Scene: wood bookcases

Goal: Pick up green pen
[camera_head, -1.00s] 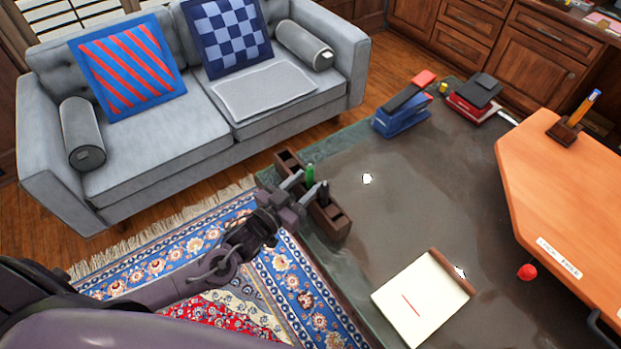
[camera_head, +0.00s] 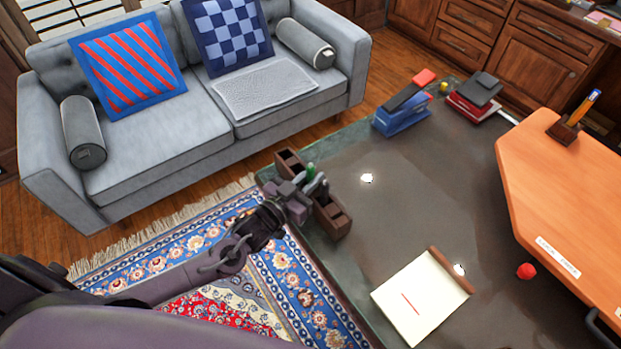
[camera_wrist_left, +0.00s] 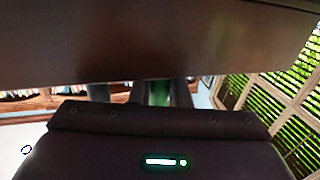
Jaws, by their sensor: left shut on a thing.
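The green pen (camera_head: 311,168) stands upright in the brown wooden desk organizer (camera_head: 335,220), with only its top showing in the head view. My left gripper (camera_head: 313,183) is at the middle of the organizer, its fingers shut on the pen. In the left wrist view a green strip of the pen (camera_wrist_left: 160,92) shows between the two dark fingers. The organizer's brown side fills the top of that view. The pen's lower part is hidden. My right gripper is not in view.
The organizer stands at the left edge of the dark desk (camera_head: 400,190). A grey sofa (camera_head: 150,140) stands behind. The desk's middle is clear.

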